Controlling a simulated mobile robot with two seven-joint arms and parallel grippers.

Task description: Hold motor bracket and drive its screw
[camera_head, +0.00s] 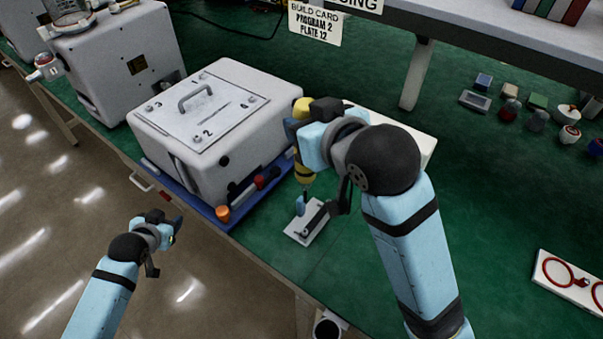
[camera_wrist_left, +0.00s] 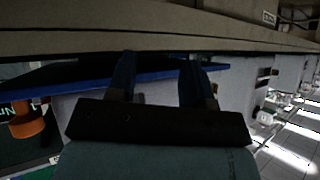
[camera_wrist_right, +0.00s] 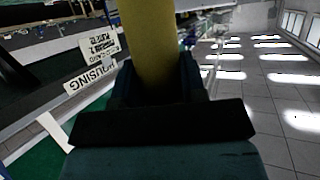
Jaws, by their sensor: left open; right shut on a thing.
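My right gripper (camera_head: 298,142) is shut on a yellow screwdriver (camera_head: 304,172), held upright over the bench. In the right wrist view, the yellow body (camera_wrist_right: 148,40) stands between the fingers. Below it, a small white plate (camera_head: 297,236) lies on the green bench top with a dark part (camera_head: 315,219) on it, which may be the motor bracket. The driver's blue lower end (camera_head: 300,205) is at the plate; I cannot tell whether it touches a screw. My left gripper (camera_head: 175,224) is open and empty, off the bench's front edge; its fingers (camera_wrist_left: 160,75) show apart in the left wrist view.
A large white housing (camera_head: 230,125) with a handled lid stands on a blue tray (camera_head: 222,222), left of the driver. An orange-ended tool (camera_head: 223,213) lies at the tray's front. A plate with red rings (camera_head: 575,283) lies at right. The bench between is clear.

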